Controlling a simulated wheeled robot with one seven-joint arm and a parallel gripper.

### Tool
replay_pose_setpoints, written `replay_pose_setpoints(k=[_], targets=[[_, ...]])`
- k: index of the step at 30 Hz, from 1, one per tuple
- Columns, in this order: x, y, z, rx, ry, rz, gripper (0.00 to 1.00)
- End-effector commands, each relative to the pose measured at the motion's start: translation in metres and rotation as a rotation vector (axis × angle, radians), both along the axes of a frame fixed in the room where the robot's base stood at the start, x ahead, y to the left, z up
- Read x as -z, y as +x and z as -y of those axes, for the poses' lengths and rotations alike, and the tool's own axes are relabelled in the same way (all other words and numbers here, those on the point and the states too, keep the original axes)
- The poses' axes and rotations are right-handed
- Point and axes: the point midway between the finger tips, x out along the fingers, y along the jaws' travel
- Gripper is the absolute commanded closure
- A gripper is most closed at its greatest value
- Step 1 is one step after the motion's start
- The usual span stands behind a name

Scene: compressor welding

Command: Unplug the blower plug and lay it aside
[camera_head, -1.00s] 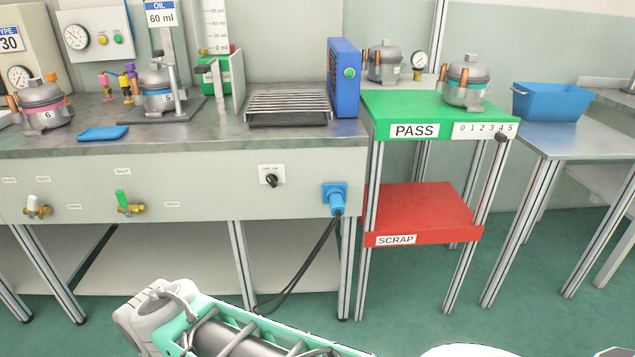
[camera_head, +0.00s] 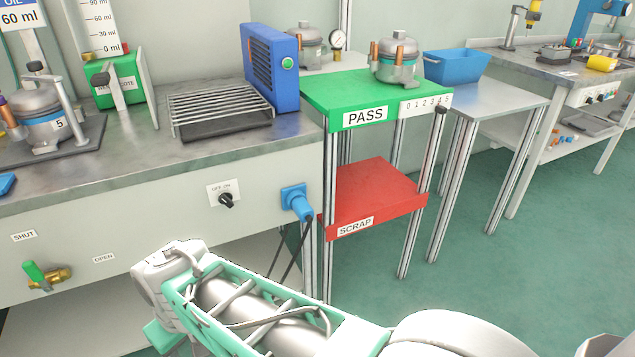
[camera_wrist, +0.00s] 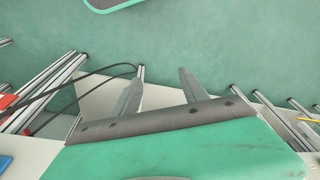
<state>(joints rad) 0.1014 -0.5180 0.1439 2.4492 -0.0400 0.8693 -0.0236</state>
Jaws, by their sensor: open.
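The blue blower plug (camera_head: 299,206) sits in its blue socket on the front panel of the bench, with a dark cable hanging down from it. The blue blower (camera_head: 271,68) with a green button stands on the bench above. In the wrist view my gripper (camera_wrist: 162,82) is open, with its two fingers apart and nothing between them. In the head view my arm is low in front of the bench, and the gripper's fingers are not visible.
An off/on switch (camera_head: 226,199) is left of the socket. A green PASS shelf (camera_head: 335,97) and a red SCRAP shelf (camera_head: 375,187) stand right of the plug. A blue bin (camera_head: 457,66) sits on a side table. A wire rack (camera_head: 220,105) is on the bench. Floor is clear at right.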

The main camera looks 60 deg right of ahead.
Motion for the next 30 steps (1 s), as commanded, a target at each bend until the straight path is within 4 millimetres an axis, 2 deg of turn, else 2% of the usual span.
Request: replay_pose_setpoints(k=[1,2,5,6,8,9,12,13,15,18,20,30], targets=[[-0.029,0.013,0.024,0.048,0.003,0.017,0.43],[-0.04,0.022,0.041,0.076,0.004,0.032,0.41],[-0.078,0.046,0.119,0.183,0.002,0.1,0.4],[-0.091,0.049,0.157,0.229,-0.004,0.13,0.4],[-0.107,0.047,0.212,0.295,-0.018,0.174,0.4],[-0.115,0.041,0.246,0.336,-0.031,0.202,0.4],[-0.129,0.018,0.315,0.418,-0.064,0.258,0.4],[-0.131,0.011,0.331,0.436,-0.073,0.269,0.4],[-0.134,-0.003,0.357,0.467,-0.09,0.291,0.4],[-0.133,-0.012,0.374,0.489,-0.104,0.306,0.4],[-0.127,-0.012,0.378,0.491,-0.106,0.309,0.4],[-0.076,0.013,0.391,0.49,-0.105,0.307,0.4]])
